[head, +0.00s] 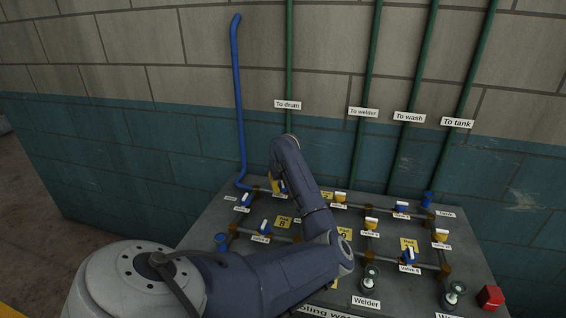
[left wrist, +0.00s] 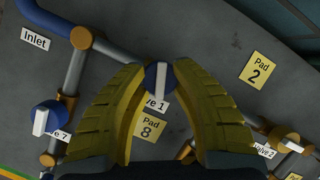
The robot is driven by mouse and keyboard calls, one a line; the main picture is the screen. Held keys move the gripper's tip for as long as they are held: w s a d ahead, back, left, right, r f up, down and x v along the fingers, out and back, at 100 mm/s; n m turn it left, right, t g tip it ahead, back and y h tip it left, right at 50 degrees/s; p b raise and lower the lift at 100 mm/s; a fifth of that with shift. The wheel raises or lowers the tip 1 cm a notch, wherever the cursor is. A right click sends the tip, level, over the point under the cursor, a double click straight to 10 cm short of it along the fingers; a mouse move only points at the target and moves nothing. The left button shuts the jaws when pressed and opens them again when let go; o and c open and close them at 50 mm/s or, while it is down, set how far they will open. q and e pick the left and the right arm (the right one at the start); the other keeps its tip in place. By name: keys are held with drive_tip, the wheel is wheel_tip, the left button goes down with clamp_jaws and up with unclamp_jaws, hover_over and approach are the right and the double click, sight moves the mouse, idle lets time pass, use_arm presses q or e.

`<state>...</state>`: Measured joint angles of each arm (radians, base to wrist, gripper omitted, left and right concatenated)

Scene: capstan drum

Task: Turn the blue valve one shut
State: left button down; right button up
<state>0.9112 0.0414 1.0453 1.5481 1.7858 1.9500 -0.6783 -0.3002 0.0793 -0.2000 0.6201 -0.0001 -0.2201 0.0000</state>
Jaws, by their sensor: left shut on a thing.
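Valve 1 is a blue knob with a white bar handle (left wrist: 161,80), between the yellow fingers of my left gripper (left wrist: 160,72) in the left wrist view. The fingers are shut on the knob from both sides. Its white bar points almost straight down in that view, at a steep angle across the pipe. Its label is partly covered and reads "ve 1". In the head view my left gripper (head: 279,187) is at the panel (head: 208,222), and my arm hides most of the valve. My right gripper is not in view.
Valve 7 (left wrist: 45,117), also blue, sits to the left, and yellow valve 2 (left wrist: 284,139) to the right. Pipes join them. Pad 8 (left wrist: 149,125) and Pad 2 (left wrist: 257,70) labels lie nearby. A red block (head: 490,297) is at the panel's right front.

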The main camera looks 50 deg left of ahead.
use_arm(q)
drive_tip(key=shift+s+f+m+t+h, duration=0.1)
drive_tip(key=shift+m+t+h, duration=0.2)
drive_tip(key=shift+m, duration=0.65)
drive_tip(key=shift+s+f+m+t+h, duration=0.1)
drive_tip(key=shift+m+t+h, duration=0.15)
drive_tip(key=shift+m, duration=1)
drive_tip(key=c, duration=0.9)
unclamp_jaws()
drive_tip(key=shift+w+a+r, duration=0.1)
drive_tip(key=shift+r, duration=0.1)
drive_tip(key=v, duration=1.2)
drive_tip(key=shift+a, duration=0.1)
